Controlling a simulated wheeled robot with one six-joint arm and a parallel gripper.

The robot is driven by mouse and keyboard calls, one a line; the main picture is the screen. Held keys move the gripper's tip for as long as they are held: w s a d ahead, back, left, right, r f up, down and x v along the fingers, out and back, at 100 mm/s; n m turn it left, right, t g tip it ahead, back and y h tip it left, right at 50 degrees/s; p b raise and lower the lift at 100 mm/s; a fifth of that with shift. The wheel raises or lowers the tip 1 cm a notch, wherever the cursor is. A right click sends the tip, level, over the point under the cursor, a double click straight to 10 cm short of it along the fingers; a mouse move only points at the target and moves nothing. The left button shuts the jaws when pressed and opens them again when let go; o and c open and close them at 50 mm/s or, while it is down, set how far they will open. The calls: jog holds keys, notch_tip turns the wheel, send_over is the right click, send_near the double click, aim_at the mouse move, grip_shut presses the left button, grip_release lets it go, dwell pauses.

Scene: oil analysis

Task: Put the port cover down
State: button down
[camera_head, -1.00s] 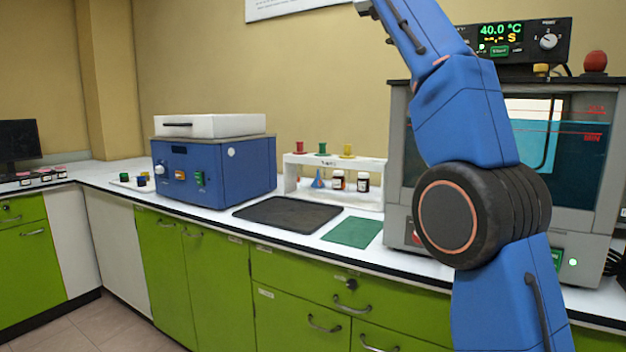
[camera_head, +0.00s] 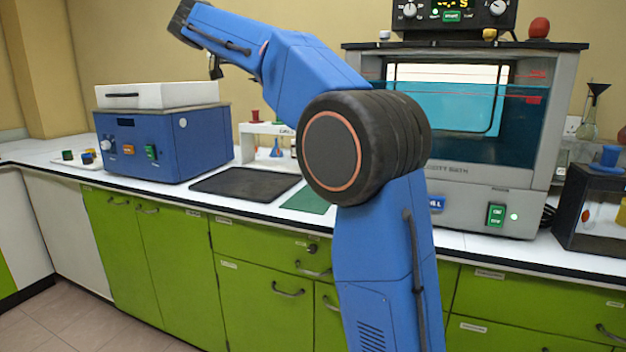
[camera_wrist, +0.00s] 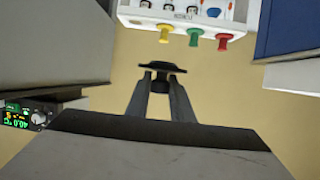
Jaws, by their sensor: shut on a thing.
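In the wrist view, which looks upside down, my gripper (camera_wrist: 160,82) has its two dark fingers shut on a dark, flat, disc-like piece, which I take to be the port cover (camera_wrist: 162,67). The cover is seen nearly edge-on, with the tan wall behind it, clear of any surface. In the head view my arm bends up and reaches to the upper left. I cannot make out the cover there. A black mat (camera_head: 240,183) and a green mat (camera_head: 305,201) lie bare on the white bench; my arm's joint hides part of the green one.
A grey viscosity bath (camera_head: 460,195) with coloured knobs on top stands right of the mats. A blue instrument (camera_head: 190,140) stands left. A white rack (camera_head: 246,145) with coloured stoppers stands behind the mats; it also shows in the wrist view (camera_wrist: 180,22). A black-framed box (camera_head: 590,240) stands far right.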

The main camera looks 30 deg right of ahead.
jog(key=s+d+f+g, duration=0.1)
jog(key=s+d+f, duration=0.2)
jog(key=f, duration=0.7)
jog(key=s+d+f+m+h, duration=0.1)
jog(key=s+d+f, duration=0.2)
jog(key=d+f, duration=0.3)
jog(key=s+d+f+m+g, duration=0.1)
jog(key=d+f, duration=0.3)
jog(key=f, duration=1)
jog(key=shift+s+d+f+g+h, duration=0.15)
jog(key=shift+s+g+h, duration=0.15)
jog(key=shift+s, duration=0.6)
jog(key=shift+f, duration=2.15)
jog(key=shift+f, duration=0.15)
jog(key=c, duration=1.6)
grip_release()
jog(key=shift+o, duration=0.2)
